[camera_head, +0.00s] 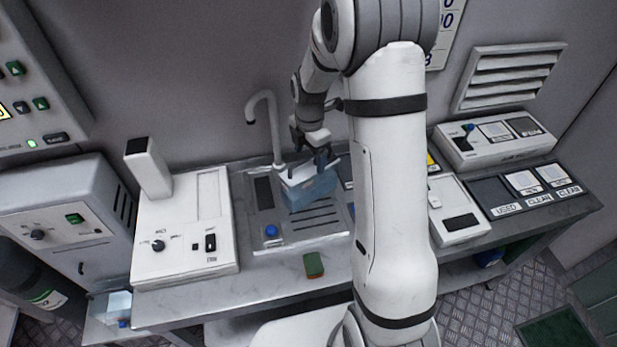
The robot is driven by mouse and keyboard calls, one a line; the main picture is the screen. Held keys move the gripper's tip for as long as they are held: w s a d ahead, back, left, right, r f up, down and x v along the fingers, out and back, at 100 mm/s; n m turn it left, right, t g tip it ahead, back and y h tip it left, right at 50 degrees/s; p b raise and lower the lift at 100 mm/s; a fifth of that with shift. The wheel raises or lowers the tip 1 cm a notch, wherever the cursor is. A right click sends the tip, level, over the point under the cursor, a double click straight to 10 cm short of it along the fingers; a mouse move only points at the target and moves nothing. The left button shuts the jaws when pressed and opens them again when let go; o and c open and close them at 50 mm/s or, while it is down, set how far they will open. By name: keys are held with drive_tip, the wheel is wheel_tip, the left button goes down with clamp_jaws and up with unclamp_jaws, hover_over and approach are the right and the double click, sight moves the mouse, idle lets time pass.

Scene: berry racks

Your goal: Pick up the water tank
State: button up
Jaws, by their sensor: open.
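A translucent blue tank (313,194) with a pale top stands at the sink area of the counter, below the curved faucet. I take it to be the water tank. My gripper (318,157) is directly over it, pointing down, with its dark fingers open at the tank's upper edge. I cannot tell whether the fingers touch the tank. Part of the tank's top is hidden by the gripper.
The faucet (265,125) rises close to the left of my gripper. A white machine (180,225) stands on the counter's left. A green and brown sponge (314,265) lies at the front edge. Another white device (457,215) and marked trays (507,211) are on the right.

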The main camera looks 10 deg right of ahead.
sight(310, 166)
drive_tip(key=shift+s+d+f+p, duration=0.1)
drive_tip(key=shift+f+p, duration=0.25)
drive_tip(key=shift+f, duration=1.4)
clamp_jaws()
drive_tip(key=shift+r, duration=0.1)
